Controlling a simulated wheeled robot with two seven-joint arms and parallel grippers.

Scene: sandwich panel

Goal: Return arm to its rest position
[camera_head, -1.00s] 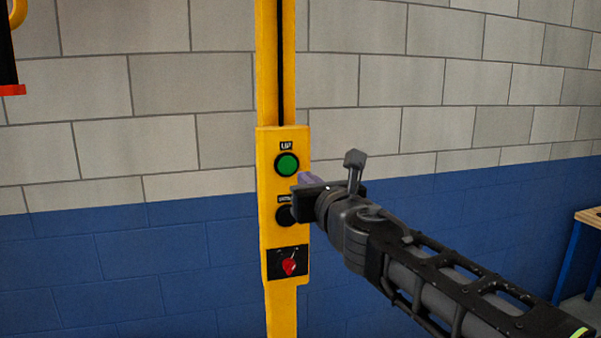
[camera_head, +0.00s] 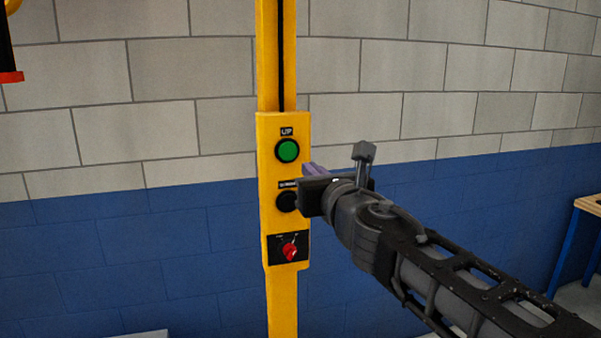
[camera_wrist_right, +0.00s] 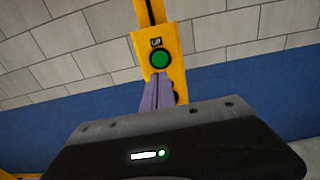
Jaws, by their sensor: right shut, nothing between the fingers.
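My right gripper (camera_head: 312,170) comes in from the lower right in the head view. Its purple fingers are shut with nothing between them, and they also show in the right wrist view (camera_wrist_right: 156,93). They are just to the right of the yellow control panel (camera_head: 272,230), between the heights of the green UP button (camera_head: 287,151) and the black button (camera_head: 286,202). In the right wrist view the green button (camera_wrist_right: 160,59) is above the fingertips, and the gripper body partly hides the panel. Whether the fingers touch the panel cannot be told. My left gripper is not in view.
The panel sits on a yellow post (camera_head: 284,300) with a red knob (camera_head: 290,251) below the buttons. A grey and blue block wall (camera_head: 150,240) stands behind. A table with blue legs (camera_head: 570,245) is at the right edge. A yellow and black object (camera_head: 7,40) hangs at upper left.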

